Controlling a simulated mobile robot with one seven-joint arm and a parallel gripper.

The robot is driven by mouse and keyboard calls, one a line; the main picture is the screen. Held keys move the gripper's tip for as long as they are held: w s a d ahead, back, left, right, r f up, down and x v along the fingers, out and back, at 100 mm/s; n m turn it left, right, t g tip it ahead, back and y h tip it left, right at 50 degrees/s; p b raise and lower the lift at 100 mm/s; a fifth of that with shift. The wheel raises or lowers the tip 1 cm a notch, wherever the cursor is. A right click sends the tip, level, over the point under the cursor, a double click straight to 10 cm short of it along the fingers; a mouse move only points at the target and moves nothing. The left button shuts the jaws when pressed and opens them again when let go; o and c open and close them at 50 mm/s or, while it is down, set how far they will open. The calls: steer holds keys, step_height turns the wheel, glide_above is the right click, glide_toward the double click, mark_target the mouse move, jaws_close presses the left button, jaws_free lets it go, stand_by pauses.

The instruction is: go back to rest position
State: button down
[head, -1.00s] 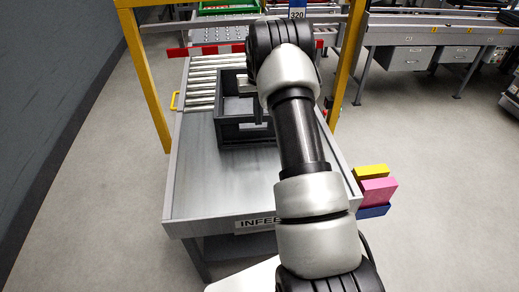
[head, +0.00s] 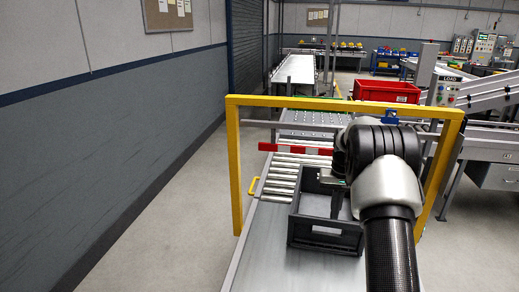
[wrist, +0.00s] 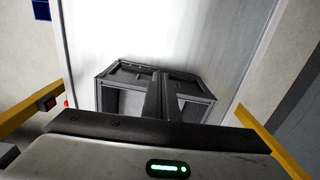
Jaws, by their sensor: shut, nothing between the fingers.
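My gripper (head: 337,204) is mostly behind my wrist in the head view, over the dark grey open-topped crate (head: 326,240). Its fingers point down and are shut with nothing held. In the wrist view the shut fingers (wrist: 161,98) stand in front of the crate (wrist: 113,80). I cannot tell how far the fingertips are above the crate floor. My arm reaches forward at the right of the head view and hides the crate's right side.
The crate stands on the metal infeed table (head: 270,255), with rollers (head: 285,180) behind it. A yellow frame (head: 236,170) spans the line, with a red-and-white bar (head: 295,148) across. A red bin (head: 386,91) stands farther back. Floor at left is clear.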

steer(key=s+a+r+n+t+p, duration=0.1)
steer(key=s+a+r, duration=0.35)
steer(key=r, duration=0.35)
steer(key=s+a+r+t, duration=0.1)
steer(key=s+a+r, duration=0.2)
steer(key=s+r, duration=0.4)
steer(key=s+a+r+n+t+p, duration=0.1)
steer(key=s+a+r, duration=0.3)
steer(key=r, duration=0.5)
steer(key=s+a+t, duration=0.1)
steer(key=s+a, duration=0.2)
steer(key=s, duration=0.7)
steer(key=s+a+n+t+p, duration=0.1)
steer(key=s+a, duration=0.2)
steer(key=s, duration=0.8)
steer(key=shift+r, duration=0.45)
